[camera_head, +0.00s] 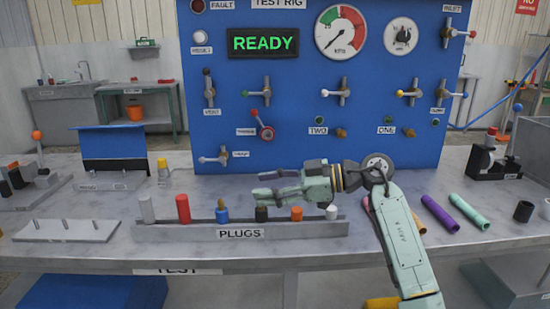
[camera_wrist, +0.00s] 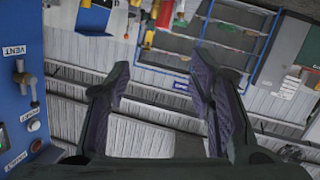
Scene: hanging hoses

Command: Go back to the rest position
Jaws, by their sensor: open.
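My gripper (camera_head: 268,187) is in the middle of the head view, at the end of my pale green arm. It points left, above the rack marked PLUGS (camera_head: 240,230) and in front of the blue test panel (camera_head: 230,100). In the wrist view my gripper (camera_wrist: 160,90) has its two dark fingers apart with nothing between them. The rack holds a row of several coloured plugs, among them a red one (camera_head: 183,208) and a blue one (camera_head: 222,212). The display (camera_head: 263,42) reads READY.
Purple (camera_head: 440,212) and teal (camera_head: 469,211) tubes lie on the bench right of my arm. A black clamp fixture (camera_head: 495,160) stands at the right. At the left are a grey stand with pegs (camera_head: 66,230) and a blue plate (camera_head: 112,143). Bare bench lies between the tubes and black cup (camera_head: 523,211).

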